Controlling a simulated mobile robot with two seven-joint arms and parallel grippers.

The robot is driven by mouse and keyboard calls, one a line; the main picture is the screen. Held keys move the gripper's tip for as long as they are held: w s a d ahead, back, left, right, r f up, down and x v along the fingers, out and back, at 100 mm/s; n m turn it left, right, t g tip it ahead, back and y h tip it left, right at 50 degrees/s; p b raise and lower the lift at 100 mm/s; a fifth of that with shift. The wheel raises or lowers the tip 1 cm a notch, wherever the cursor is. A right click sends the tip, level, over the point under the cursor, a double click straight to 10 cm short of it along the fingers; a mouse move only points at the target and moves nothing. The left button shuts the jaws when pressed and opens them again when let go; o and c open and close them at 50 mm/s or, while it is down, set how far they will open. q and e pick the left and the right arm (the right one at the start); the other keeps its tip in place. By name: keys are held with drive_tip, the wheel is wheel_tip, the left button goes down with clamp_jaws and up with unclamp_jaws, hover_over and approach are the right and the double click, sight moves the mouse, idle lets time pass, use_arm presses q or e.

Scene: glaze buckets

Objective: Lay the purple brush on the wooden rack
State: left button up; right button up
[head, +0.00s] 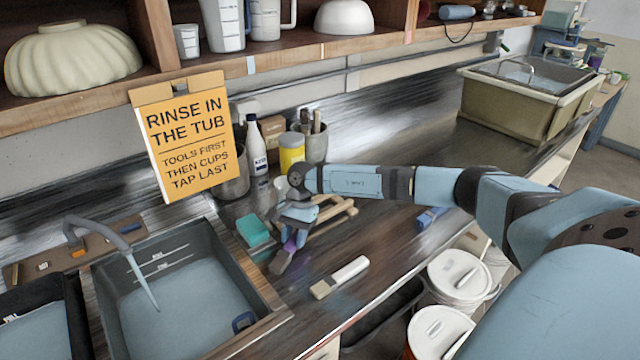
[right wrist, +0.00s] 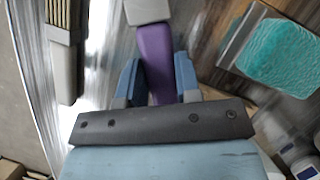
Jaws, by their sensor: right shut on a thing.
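The purple brush (head: 290,244) is held in my right gripper (head: 298,215), its grey end pointing down and toward the front in the head view. The right wrist view shows the purple handle (right wrist: 154,62) between the two blue fingers of my right gripper (right wrist: 157,82), which is shut on it. The wooden rack (head: 345,209) lies on the counter just right of the gripper, partly hidden behind my gripper and arm. I cannot tell whether the brush touches the counter. My left gripper is out of view.
A teal sponge (head: 253,230) lies left of the gripper, beside the sink (head: 262,290). A white-handled brush (head: 340,277) lies near the counter's front edge. Behind stand a white bottle (head: 256,150), a yellow-labelled can (head: 291,152) and tool pots. White-lidded buckets (head: 458,272) stand below the counter.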

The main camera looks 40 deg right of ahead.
drive_tip(key=w+d+r+m+t+b, duration=0.1)
drive_tip(key=w+d+r+m, duration=0.15)
drive_tip(key=d, duration=0.35)
drive_tip(key=w+d+r+m+t, duration=0.2)
drive_tip(key=d+m, duration=0.2)
drive_tip(key=d, duration=0.1)
drive_tip(key=w+d+r+m+t+b, duration=0.1)
drive_tip(key=w+d+r+m, duration=0.1)
drive_tip(key=w+d+m, duration=0.3)
drive_tip(key=shift+n, duration=0.55)
drive_tip(key=shift+s+d+f+b, duration=0.1)
drive_tip(key=shift+s+f+b, duration=0.35)
drive_tip(key=shift+f, duration=0.6)
drive_tip(key=shift+s+d+f+b, duration=0.1)
drive_tip(key=shift+s+f+b, duration=0.35)
drive_tip(key=shift+f, duration=0.6)
drive_tip(key=shift+s+d+f+b, duration=0.1)
drive_tip(key=shift+s+f+b, duration=0.35)
drive_tip(key=shift+f, duration=0.6)
drive_tip(key=shift+w+f, duration=0.15)
drive_tip(key=shift+f+b, duration=0.55)
drive_tip(key=shift+b, duration=0.05)
drive_tip(key=o, duration=1.1)
drive_tip(key=shift+c, duration=0.2)
